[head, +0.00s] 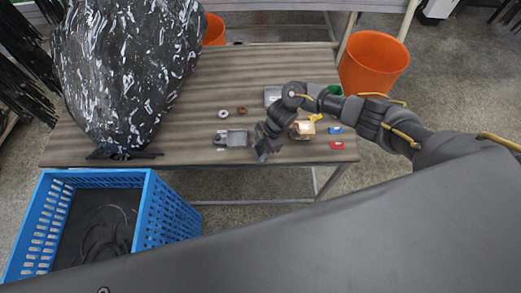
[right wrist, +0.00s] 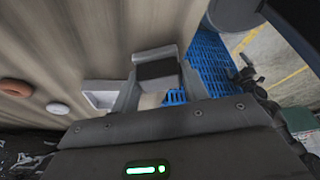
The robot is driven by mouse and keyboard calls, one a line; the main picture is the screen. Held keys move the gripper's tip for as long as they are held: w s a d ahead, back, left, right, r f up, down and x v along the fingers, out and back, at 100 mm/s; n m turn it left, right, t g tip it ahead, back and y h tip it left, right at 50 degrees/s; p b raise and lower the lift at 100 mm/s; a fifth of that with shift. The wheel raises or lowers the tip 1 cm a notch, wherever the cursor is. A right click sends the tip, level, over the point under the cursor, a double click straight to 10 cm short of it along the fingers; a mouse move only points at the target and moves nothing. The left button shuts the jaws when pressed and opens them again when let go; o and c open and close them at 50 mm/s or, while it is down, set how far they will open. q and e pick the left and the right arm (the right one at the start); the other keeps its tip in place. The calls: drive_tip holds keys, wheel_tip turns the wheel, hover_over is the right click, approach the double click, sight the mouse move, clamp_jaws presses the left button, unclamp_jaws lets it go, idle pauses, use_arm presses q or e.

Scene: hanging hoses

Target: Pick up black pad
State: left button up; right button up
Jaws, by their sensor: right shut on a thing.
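My right gripper (head: 264,148) reaches in from the right, low over the front part of the wooden table. In the right wrist view its two grey fingers (right wrist: 157,85) are closed on a small dark block, which I take to be the black pad (right wrist: 156,70). The pad sits between the fingertips, its dark face toward the camera. In the head view the pad is too small and hidden by the gripper to make out clearly. A grey metal piece (head: 232,138) lies on the table just left of the gripper. My left gripper is not in view.
A wooden table (head: 190,120) carries a white ring (head: 223,113), a red ring (head: 242,110), and small red (head: 337,145) and blue (head: 335,130) parts. A large black wrapped bundle (head: 125,70) fills the left. A blue crate (head: 150,215) stands in front, an orange bin (head: 372,62) behind right.

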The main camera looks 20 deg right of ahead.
drive_tip(key=shift+r, duration=0.5)
drive_tip(key=s+a+r, duration=0.3)
drive_tip(key=s+r, duration=0.8)
drive_tip(key=s, duration=0.2)
drive_tip(key=shift+s+a+r+p, duration=0.25)
drive_tip(key=shift+s+p, duration=0.05)
drive_tip(key=shift+p, duration=0.05)
